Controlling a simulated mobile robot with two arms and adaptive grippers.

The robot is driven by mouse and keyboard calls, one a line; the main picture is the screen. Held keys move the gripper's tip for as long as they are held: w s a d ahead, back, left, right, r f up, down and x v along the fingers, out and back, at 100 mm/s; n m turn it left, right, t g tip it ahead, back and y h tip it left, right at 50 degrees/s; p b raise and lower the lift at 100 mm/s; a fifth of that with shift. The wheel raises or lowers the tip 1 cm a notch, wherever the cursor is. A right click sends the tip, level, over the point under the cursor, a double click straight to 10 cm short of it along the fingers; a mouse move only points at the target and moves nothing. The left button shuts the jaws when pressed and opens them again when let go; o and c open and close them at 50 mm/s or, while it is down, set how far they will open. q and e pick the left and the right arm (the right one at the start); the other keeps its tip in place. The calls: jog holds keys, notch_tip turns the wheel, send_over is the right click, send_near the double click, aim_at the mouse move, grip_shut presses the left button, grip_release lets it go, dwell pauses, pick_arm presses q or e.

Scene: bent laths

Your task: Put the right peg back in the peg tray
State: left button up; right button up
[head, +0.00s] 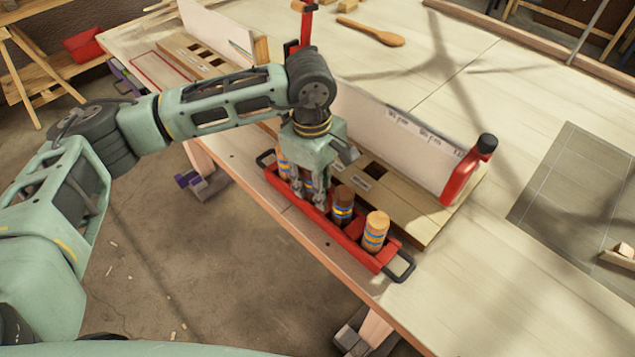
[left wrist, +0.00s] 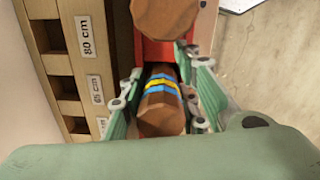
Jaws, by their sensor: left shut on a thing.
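The red peg tray (head: 352,249) lies along the near edge of the workbench, with a black handle at each end. Banded pegs stand in it: a dark brown peg (head: 342,208) and a light wood peg (head: 376,231) are on its right side, and an orange-brown one (head: 282,163) is at its left. My left gripper (head: 308,195) points down over the tray's left half. It is shut on a brown peg with yellow and blue bands (left wrist: 161,105), seen between the fingers in the left wrist view. Its lower end is hidden, so I cannot tell whether it is fully seated. My right gripper is out of view.
Behind the tray runs a wooden board with square holes and length labels (left wrist: 88,38), backed by a white panel (head: 395,140). A wooden spoon (head: 372,33) lies farther back.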

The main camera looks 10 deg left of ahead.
pick_arm(q)
jog(key=o, duration=1.3)
jog(key=shift+r+p, duration=0.7)
jog(key=shift+r, duration=0.8)
jog(key=shift+r+p, duration=1.2)
jog(key=shift+r, duration=1.75)
